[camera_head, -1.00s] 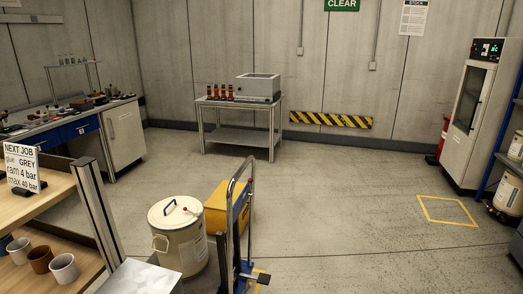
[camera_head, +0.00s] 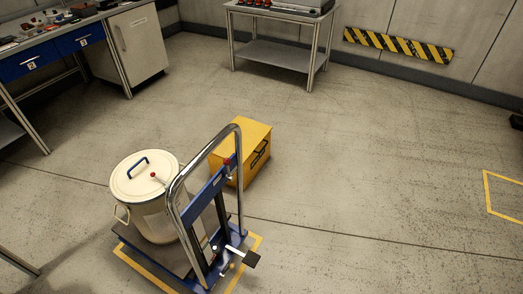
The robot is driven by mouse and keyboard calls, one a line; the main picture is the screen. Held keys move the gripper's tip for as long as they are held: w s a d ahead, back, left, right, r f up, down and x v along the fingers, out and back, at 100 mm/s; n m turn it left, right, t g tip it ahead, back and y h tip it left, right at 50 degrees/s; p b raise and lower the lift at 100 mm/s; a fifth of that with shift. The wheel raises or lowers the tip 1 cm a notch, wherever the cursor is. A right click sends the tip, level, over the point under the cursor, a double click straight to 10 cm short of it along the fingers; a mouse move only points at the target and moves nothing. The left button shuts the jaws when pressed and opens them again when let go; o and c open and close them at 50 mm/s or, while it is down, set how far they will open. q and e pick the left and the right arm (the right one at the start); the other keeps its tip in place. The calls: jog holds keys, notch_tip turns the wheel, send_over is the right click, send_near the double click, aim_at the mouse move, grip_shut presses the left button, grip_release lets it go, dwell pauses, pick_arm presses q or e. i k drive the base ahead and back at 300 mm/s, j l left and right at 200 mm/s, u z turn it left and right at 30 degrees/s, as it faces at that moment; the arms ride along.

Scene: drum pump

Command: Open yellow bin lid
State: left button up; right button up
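The yellow bin (camera_head: 244,154) stands on the floor just behind the lift trolley (camera_head: 210,200). Its flat top looks closed, and a dark label or slot shows on its right-facing side. The trolley's chrome handle and blue mast hide part of the bin's left and lower side. Neither of my grippers shows in the view, so none is seen at the bin.
A cream drum (camera_head: 150,198) with a blue-handled lid stands on the trolley, left of the bin. A grey table (camera_head: 278,52) is at the back. A workbench (camera_head: 75,45) and cabinet (camera_head: 138,45) stand back left. Floor right of the bin is clear.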

aim_at(253, 132)
jog(key=i+l+u, duration=0.1)
jog(key=u, duration=0.35)
jog(key=i+l+u, duration=0.2)
jog(key=u, duration=0.15)
jog(key=i+l+u, duration=0.15)
jog(key=l+u, duration=0.25)
jog(key=i+l+u, duration=0.1)
jog(key=l+u, duration=0.25)
jog(key=i+l+u, duration=0.15)
jog(key=l, duration=1)
jog(key=i+l+u, duration=0.15)
jog(key=l, duration=1)
jog(key=l+u, duration=0.15)
jog(key=l, duration=1)
